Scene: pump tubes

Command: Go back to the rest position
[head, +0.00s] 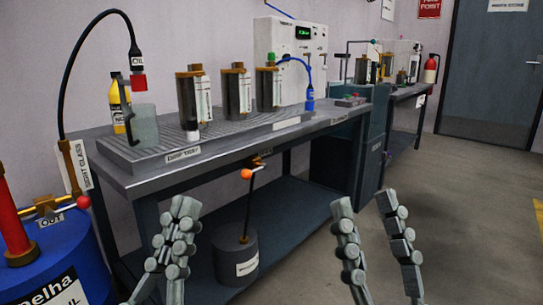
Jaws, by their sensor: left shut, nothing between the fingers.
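My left gripper (184,206) is in the lower left of the head view, in front of the workbench (150,178). Its fingers are together and it is empty. My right gripper (364,203) is to the right of it, in front of the floor. Its two fingers stand well apart with nothing between them. Both grippers point upward in the picture and appear apart from the bench. A hose end marked OIL (137,62) hangs over a grey-green cup (145,124) on the bench's left end.
Several dark cylinders (237,90) stand on the bench, with a blue-hosed fitting (310,96) to their right. A blue drum (75,262) stands at lower left. A dark container (236,262) sits under the bench. The floor (470,220) at right is clear up to the door (492,75).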

